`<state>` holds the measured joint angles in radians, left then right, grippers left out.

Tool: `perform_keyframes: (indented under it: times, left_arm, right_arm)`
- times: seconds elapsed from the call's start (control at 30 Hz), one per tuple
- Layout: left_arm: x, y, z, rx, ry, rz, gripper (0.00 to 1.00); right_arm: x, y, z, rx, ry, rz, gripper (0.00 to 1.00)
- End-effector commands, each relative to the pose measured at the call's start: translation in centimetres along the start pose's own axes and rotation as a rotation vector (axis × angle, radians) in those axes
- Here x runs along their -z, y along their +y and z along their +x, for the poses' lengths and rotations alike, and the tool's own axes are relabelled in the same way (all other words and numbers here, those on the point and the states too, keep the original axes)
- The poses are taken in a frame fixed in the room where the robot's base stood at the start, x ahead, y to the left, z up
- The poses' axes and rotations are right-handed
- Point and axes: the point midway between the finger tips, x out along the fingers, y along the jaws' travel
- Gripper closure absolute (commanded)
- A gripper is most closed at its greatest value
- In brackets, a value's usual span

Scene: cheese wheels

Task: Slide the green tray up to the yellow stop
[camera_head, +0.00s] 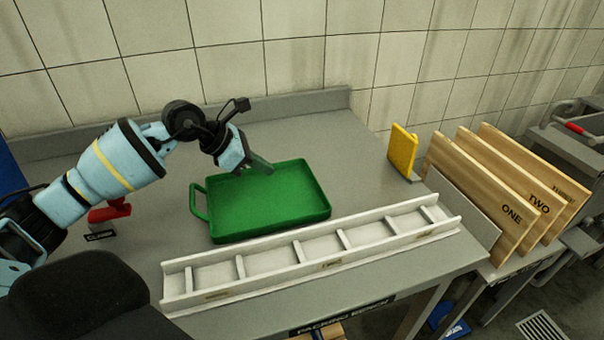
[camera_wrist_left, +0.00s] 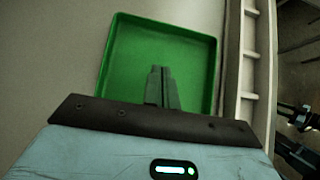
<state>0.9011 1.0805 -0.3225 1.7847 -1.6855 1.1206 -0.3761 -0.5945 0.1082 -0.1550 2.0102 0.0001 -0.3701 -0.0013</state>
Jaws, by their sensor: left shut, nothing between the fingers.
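The green tray (camera_head: 270,208) lies flat and empty on the grey bench, with a loop handle on its left side. It also shows in the left wrist view (camera_wrist_left: 124,60). The yellow stop (camera_head: 402,151) stands upright near the bench's right end, to the right of the tray with a clear gap between them. My left gripper (camera_head: 266,169) is shut and empty, pointing down at the tray's far side. In the left wrist view its fingers (camera_wrist_left: 161,72) are together over the tray's floor; I cannot tell whether they touch it.
A white divided rail (camera_head: 318,250) runs along the bench front, close beside the tray. Wooden boards marked ONE (camera_head: 482,192) and TWO (camera_head: 520,184) stand beyond the right end. A red-handled object (camera_head: 110,210) lies at left. Bench between tray and stop is clear.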

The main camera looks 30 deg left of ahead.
Motion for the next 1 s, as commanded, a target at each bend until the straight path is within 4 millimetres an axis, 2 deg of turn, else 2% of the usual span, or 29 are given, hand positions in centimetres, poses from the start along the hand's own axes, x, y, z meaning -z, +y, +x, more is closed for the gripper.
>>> perform_keyframes:
  times: [0.4,0.5,0.63,1.0]
  left_arm:
    - [-0.3,-0.1,7.7,0.003,-0.003,-0.001,1.00]
    - [-1.7,0.0,8.5,0.000,-0.007,0.001,1.00]
    - [-2.5,0.0,9.4,0.000,-0.005,0.000,1.00]
    - [-2.9,0.0,10.2,-0.001,0.000,0.000,1.00]
  right_arm:
    - [0.9,0.1,-0.3,-0.002,0.014,-0.002,0.64]
    - [1.3,0.1,-0.6,-0.003,0.021,-0.003,0.64]
    - [1.6,0.1,-0.7,-0.003,0.025,-0.003,0.64]
    - [1.3,0.1,-0.8,-0.003,0.020,-0.002,0.64]
